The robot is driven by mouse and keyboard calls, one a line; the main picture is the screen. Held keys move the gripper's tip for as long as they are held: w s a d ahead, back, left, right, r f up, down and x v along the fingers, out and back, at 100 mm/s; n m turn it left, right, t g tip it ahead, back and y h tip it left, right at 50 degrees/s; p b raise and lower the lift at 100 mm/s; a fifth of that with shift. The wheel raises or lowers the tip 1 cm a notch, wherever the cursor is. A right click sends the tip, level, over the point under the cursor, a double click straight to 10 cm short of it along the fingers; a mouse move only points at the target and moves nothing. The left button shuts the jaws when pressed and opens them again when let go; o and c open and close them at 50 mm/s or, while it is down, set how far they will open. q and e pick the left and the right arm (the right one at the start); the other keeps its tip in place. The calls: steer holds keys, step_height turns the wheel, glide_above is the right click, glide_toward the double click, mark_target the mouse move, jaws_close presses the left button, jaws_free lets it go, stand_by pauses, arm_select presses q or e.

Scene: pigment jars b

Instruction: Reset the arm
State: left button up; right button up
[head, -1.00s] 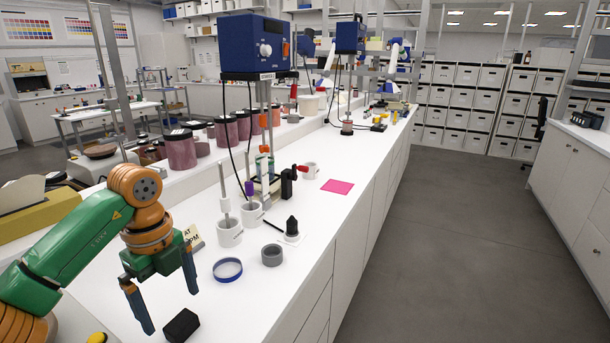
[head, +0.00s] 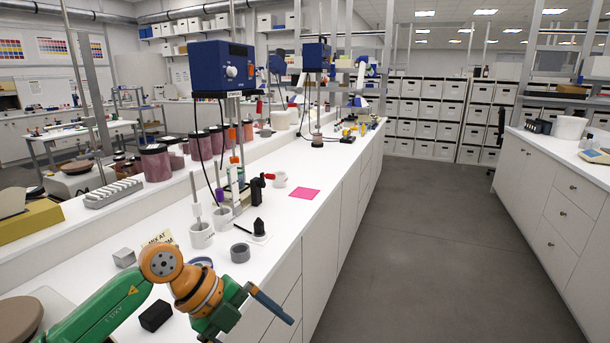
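My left arm comes in from the lower left over the white bench (head: 285,232). Its gripper (head: 262,332) is low in the picture, near the front edge of the bench. One blue finger shows in full, pointing down and right; the other is mostly cut off by the bottom edge. The fingers look spread apart, with nothing visible between them. A blue-rimmed ring (head: 200,262) is partly hidden behind the arm's orange joint. A black block (head: 155,316) lies beside the arm. My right gripper is not in view.
A pink sheet (head: 305,193) lies farther along. The grey floor (head: 420,250) on the right is clear.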

arm_select(q)
steer(key=s+d+r+n+t+h, duration=0.1)
steer(key=s+d+r+t+h, duration=0.15)
steer(key=d+r+h, duration=0.9)
steer(key=w+a+f+n+t+y, duration=0.25)
steer(key=a+n+t+y, duration=0.25)
steer(key=n+t, duration=0.35)
steer(key=w+a+f+n+t+y, duration=0.1)
steer(key=w+a+n+t+y, duration=0.35)
steer(key=n+t, duration=0.4)
steer(key=s+a+f+n+g+y, duration=0.2)
steer(key=a+f+n+g+y, duration=0.15)
steer(key=f, duration=0.35)
steer(key=s+a+f+n+g+y, duration=0.2)
steer(key=a+f+n+y, duration=0.25)
steer(key=f, duration=0.25)
steer(key=s+a+f+g+y, duration=0.1)
steer(key=s+a+f+g, duration=0.1)
steer(key=s+f+g, duration=0.65)
steer(key=s+a+f+g, duration=0.25)
steer(key=s+f, duration=0.35)
steer(key=s, duration=0.6)
step_height(320, 180, down, 15)
steer(key=s+g, duration=0.2)
steer(key=s+a+f+g, duration=0.1)
steer(key=s+f, duration=1.1)
steer(key=shift+s+a+f+y, duration=0.2)
steer(key=shift+s+y, duration=0.1)
steer(key=shift+s, duration=0.1)
